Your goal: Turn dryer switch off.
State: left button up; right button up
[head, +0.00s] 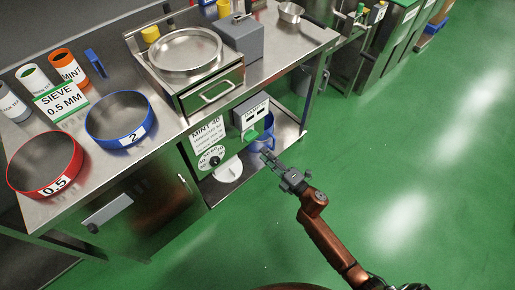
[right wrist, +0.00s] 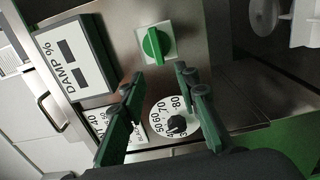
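The dryer switch is a green rotary knob on a pale plate on the dryer front (head: 203,132). The switch (head: 249,135) shows in the head view under the damp display; in the right wrist view the switch (right wrist: 155,45) lies just beyond my fingertips. My right gripper (head: 267,156) is in front of the dryer, a little right of and below the switch. My left gripper is not in view.
A black dial (right wrist: 177,124) on a white numbered disc is near the switch. The damp display (right wrist: 76,60) is beside it. A blue jug (head: 262,134) stands on the low shelf beyond my gripper. Sieves rest on the bench, including a red one (head: 42,162). Green floor at right is clear.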

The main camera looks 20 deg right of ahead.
jog(key=shift+v, duration=1.75)
